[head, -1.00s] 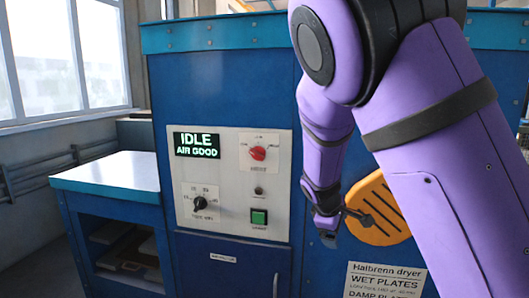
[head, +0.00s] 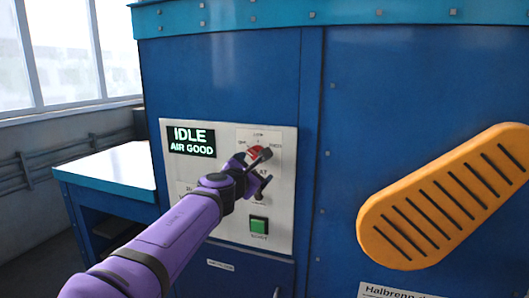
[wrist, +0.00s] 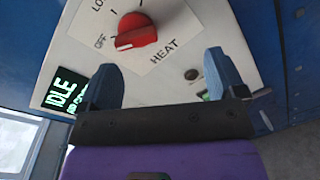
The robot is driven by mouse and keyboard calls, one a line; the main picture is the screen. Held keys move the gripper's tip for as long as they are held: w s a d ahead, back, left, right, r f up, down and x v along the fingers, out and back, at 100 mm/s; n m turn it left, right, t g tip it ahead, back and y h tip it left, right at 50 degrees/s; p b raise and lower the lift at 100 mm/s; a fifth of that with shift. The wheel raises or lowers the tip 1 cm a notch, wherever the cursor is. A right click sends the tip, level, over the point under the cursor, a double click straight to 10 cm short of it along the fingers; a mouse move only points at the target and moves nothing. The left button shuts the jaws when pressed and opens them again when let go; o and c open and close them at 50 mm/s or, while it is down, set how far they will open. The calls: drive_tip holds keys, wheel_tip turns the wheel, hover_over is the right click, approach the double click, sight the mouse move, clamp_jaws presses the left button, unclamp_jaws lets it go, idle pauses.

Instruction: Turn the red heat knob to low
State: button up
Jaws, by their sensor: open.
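The red heat knob (head: 254,150) sits on the white control panel (head: 284,220), partly hidden by my gripper in the head view. In the wrist view the red knob (wrist: 138,31) is near the top, left of centre. Its white mark is at its lower left, close to the OFF label (wrist: 100,41); part of a LO label shows above that. My gripper (wrist: 164,70) is open and empty. Its fingertips are short of the knob in the picture, with the knob nearer the left finger's side. I see no contact. The head view also shows my gripper (head: 262,169) in front of the panel.
The display (head: 191,141) reads IDLE, AIR GOOD. A green button (head: 259,225) is below my gripper. My arm hides the panel's lower left. A white-topped bench (head: 110,168) stands at the left.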

sight(255, 156)
drive_tip(key=shift+n+t+y, duration=0.4)
drive_tip(key=shift+n+t, duration=0.2)
drive_tip(key=shift+n, duration=0.1)
drive_tip(key=w, duration=0.6)
drive_tip(key=w+d+r, duration=0.1)
drive_tip(key=w, duration=0.2)
drive_tip(key=shift+w+r, duration=0.1)
drive_tip(key=shift+w, duration=0.25)
drive_tip(key=c, duration=0.9)
